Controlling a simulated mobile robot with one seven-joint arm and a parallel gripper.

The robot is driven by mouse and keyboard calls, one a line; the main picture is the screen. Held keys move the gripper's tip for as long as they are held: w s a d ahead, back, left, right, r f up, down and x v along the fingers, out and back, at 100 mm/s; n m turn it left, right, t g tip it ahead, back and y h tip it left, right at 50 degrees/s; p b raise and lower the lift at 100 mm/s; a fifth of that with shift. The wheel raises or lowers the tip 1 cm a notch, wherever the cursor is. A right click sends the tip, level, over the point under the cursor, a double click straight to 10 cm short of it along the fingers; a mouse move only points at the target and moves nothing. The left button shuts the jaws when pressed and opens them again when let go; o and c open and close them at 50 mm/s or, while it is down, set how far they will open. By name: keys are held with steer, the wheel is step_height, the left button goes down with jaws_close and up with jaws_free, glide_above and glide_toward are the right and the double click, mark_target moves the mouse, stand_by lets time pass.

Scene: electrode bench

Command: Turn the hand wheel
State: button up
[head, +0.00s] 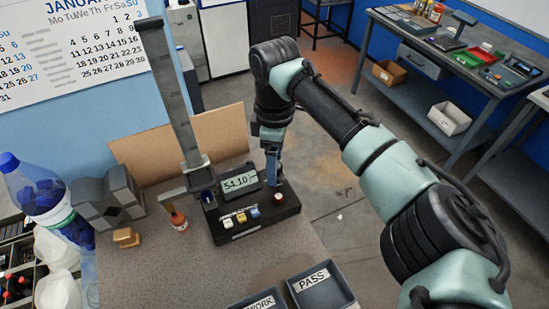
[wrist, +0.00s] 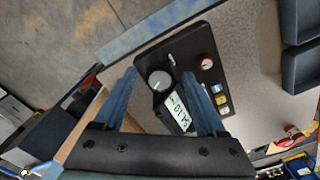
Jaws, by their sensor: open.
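A black gauge stand (head: 262,220) sits on the bench with a tall grey column (head: 168,85) and a lit display (head: 240,182). In the wrist view, a round grey wheel (wrist: 158,80), which looks like the hand wheel, lies between my gripper's fingertips; contact cannot be told. The wheel is not clear in the head view, where my gripper (head: 272,178) points down over the back right of the stand. My gripper's blue fingers (wrist: 160,73) are apart, one on each side of the wheel. A red-rimmed dial (head: 279,198) and a row of small buttons (head: 227,222) are nearby.
Trays marked WORK (head: 258,301) and PASS (head: 322,287) are at the front. A cardboard panel (head: 215,140) rises behind the stand.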

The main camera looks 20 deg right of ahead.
jaws_close()
steer(key=shift+r+m+p, duration=0.1)
steer(key=shift+m+p, duration=0.25)
steer(key=shift+m, duration=0.05)
